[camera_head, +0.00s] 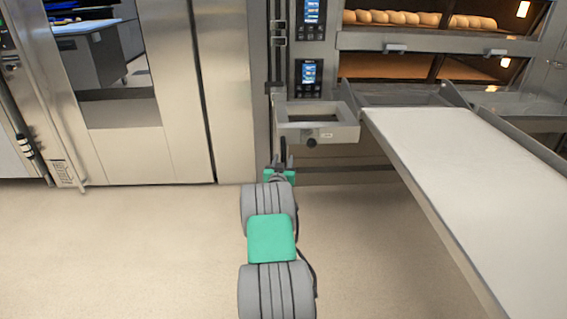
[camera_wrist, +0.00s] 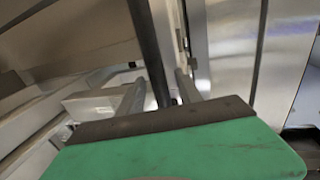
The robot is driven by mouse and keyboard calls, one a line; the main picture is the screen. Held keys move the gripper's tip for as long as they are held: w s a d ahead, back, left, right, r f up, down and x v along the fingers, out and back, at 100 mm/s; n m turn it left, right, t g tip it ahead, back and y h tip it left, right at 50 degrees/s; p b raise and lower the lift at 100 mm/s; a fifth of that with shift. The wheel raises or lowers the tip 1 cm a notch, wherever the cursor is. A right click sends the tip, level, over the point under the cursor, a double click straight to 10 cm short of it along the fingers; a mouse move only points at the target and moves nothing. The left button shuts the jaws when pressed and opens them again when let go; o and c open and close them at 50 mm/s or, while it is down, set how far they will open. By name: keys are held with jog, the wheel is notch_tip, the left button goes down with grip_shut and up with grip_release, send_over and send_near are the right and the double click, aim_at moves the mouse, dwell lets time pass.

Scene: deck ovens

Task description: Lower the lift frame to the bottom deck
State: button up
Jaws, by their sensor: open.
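A grey box-like frame (camera_head: 343,133), which looks like the lift frame, stands out from the oven front in the head view. It has an open middle, a small label and a dark round knob (camera_head: 311,142) on its front. My gripper (camera_head: 283,152) is open, just below and left of the frame. In the wrist view its two fingers (camera_wrist: 160,78) stand apart, with a dark upright bar (camera_wrist: 147,40) showing between them. I cannot tell whether they touch it.
Lit oven decks with loaves (camera_head: 405,18) are at the upper right, beside control panels (camera_head: 309,72). A tall steel cabinet door (camera_head: 170,110) with a window is at the left. The belt's side rail borders the right. The floor (camera_head: 130,240) at left is clear.

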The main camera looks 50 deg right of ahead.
jog(key=shift+c, duration=0.4)
grip_shut()
dwell(0.9)
